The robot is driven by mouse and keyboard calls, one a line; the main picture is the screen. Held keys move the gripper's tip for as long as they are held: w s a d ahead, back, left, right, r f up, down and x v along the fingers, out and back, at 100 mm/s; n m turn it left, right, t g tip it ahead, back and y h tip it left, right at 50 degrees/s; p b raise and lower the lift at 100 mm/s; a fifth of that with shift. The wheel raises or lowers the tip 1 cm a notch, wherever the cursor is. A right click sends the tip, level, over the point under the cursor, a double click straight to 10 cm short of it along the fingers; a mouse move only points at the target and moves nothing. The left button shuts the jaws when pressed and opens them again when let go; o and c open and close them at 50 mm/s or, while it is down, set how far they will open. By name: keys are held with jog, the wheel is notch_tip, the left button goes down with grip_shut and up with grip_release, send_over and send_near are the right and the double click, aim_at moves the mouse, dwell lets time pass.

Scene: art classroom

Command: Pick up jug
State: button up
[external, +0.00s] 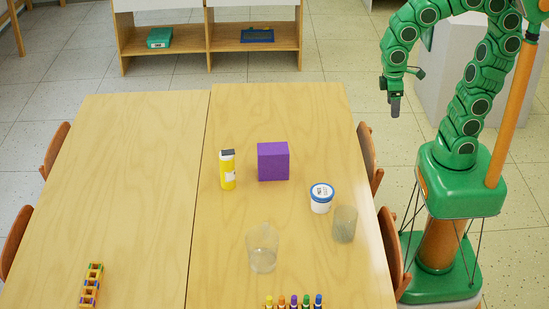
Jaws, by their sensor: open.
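A clear, see-through vessel (263,249), which looks like the jug, stands upright on the right-hand part of the wooden table near its front. A smaller greyish see-through cup (344,224) stands to its right, near the table's right edge. My gripper (395,107) hangs pointing down beyond the table's right edge, at the upper right. It is open and apart from every object. Its fingers look small and dark in this view, and the gap between them is hard to make out.
A white tub with a blue lid (321,198) stands close to the grey cup. A purple box (273,161) and yellow bottle (228,171) stand farther back. Several small coloured bottles (294,302) line the front. Chairs (390,247) flank the table; its left half is mostly clear.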

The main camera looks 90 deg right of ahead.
jog(key=w+a, duration=0.3)
jog(key=w, duration=0.9)
jog(key=m+t, duration=0.1)
jog(key=t, duration=0.2)
send_over(268, 223)
jog(key=f, duration=1.9)
jog(key=shift+s+d+f, duration=0.1)
jog(key=shift+s+d, duration=0.1)
jog(key=shift+d, duration=0.15)
jog(key=shift+w+a+f, duration=0.1)
jog(key=shift+w+f, duration=0.05)
jog(key=shift+f, duration=1.1)
jog(key=shift+w+a+f, duration=0.1)
jog(key=shift+f, duration=1.15)
jog(key=shift+w+a+f, duration=0.1)
jog(key=shift+w+f, duration=0.05)
jog(key=shift+f, duration=1.1)
jog(key=shift+c, duration=0.3)
grip_shut()
